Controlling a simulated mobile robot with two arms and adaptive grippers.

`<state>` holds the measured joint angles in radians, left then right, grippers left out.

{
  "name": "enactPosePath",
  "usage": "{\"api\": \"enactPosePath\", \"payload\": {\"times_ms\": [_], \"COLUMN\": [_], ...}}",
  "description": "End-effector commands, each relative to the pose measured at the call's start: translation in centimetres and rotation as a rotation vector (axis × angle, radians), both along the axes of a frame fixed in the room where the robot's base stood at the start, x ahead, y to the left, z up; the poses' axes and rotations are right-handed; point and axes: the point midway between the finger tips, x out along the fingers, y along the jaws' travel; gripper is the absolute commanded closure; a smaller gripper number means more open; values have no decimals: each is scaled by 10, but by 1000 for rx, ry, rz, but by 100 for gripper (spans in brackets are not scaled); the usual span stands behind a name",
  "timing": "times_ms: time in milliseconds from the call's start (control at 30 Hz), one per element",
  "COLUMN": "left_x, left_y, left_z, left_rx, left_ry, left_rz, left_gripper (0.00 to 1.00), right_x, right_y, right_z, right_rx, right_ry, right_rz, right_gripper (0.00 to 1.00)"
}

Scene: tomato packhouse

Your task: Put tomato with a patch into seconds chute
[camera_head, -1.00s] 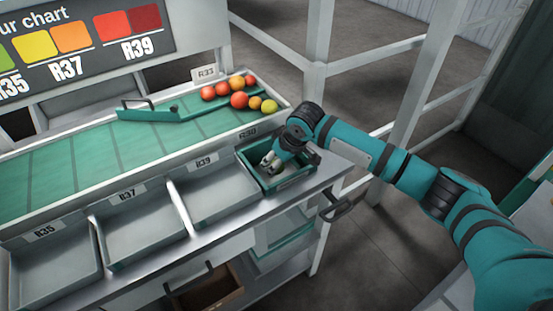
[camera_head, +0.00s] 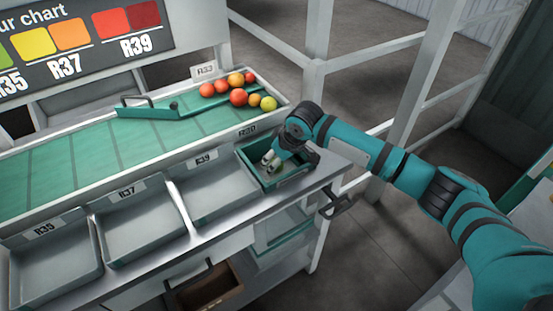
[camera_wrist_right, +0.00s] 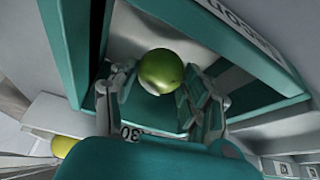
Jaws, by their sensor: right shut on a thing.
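A green tomato (camera_wrist_right: 161,70) sits between the fingers of my right gripper (camera_head: 270,162). In the right wrist view a pale spot shows at its lower left edge; I cannot tell if this is the patch. The gripper is shut on the tomato, with its fingertips at the mouth of a green-walled box (camera_head: 246,170) at the right end of the row. In the head view the tomato is hidden by the gripper. In the wrist view, upside-down partial lettering shows on a panel (camera_wrist_right: 238,22) of this box. My left gripper is not in view.
Grey trays labelled R35 (camera_head: 60,270), R37 (camera_head: 140,230) and R39 (camera_head: 215,195) stand left of the green box. Several red, orange and yellow tomatoes (camera_head: 238,97) lie at the belt's right end behind a green guide (camera_head: 150,112). A metal frame post (camera_head: 412,85) stands near my right arm.

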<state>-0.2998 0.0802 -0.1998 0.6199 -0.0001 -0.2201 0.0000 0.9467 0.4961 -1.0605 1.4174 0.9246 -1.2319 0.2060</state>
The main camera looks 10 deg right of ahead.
Motion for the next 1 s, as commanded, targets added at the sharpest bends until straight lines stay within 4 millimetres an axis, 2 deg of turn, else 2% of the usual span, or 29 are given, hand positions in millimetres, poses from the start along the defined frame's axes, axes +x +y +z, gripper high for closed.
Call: {"api": "enactPosePath", "payload": {"times_ms": [733,767,933,1000], "left_x": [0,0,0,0], "left_y": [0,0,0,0], "left_z": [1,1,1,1], "left_rx": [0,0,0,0], "left_ry": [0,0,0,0], "left_rz": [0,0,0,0], "left_gripper": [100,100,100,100], "right_x": [0,0,0,0], "right_y": [0,0,0,0], "right_z": [-7,-7,-7,-7], "right_rx": [1,1,1,1], "right_ry": [-1,-1,-1,-1], "right_rz": [0,0,0,0], "right_gripper": [68,51,29,25]}}
